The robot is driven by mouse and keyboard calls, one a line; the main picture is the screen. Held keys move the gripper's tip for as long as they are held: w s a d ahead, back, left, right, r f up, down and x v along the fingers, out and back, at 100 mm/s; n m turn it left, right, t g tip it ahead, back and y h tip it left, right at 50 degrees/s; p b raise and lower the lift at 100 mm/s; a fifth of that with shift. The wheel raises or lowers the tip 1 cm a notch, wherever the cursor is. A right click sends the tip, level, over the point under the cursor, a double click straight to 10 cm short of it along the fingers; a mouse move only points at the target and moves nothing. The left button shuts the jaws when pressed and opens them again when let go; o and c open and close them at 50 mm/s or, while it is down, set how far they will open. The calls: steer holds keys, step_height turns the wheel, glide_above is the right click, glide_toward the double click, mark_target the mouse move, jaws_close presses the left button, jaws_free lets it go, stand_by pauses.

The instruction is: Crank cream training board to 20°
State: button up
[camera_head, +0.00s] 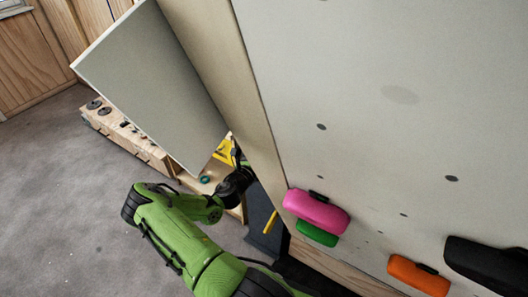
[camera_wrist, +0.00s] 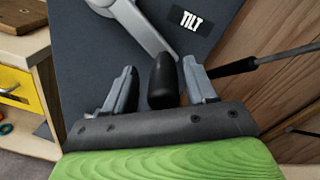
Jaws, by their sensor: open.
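The large cream training board (camera_head: 400,130) fills the right of the head view, with bolt holes and coloured holds; its angle cannot be read. In the wrist view, a dark panel (camera_wrist: 95,45) bears a "TILT" label (camera_wrist: 190,19). A grey metal crank arm (camera_wrist: 141,25) with a black crank knob (camera_wrist: 162,82) lies in front of it. My gripper (camera_wrist: 161,75) is open, with a finger on either side of the knob; gaps show on both sides. In the head view my gripper (camera_head: 237,180) is small and dark beside the board's lower left edge, and the crank is hidden.
A plain pale panel (camera_head: 150,80) leans above a low wooden unit (camera_head: 125,135) at upper left. Pink (camera_head: 316,211), green (camera_head: 316,233), orange (camera_head: 418,275) and black (camera_head: 487,266) holds jut from the board's lower part. A dark rod (camera_wrist: 275,57) crosses at right. Grey carpet (camera_head: 60,210) is clear at left.

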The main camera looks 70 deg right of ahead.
steer(key=w+a, duration=0.2)
steer(key=a, duration=1.3)
steer(key=shift+a+r, duration=0.2)
steer(key=shift+a, duration=0.1)
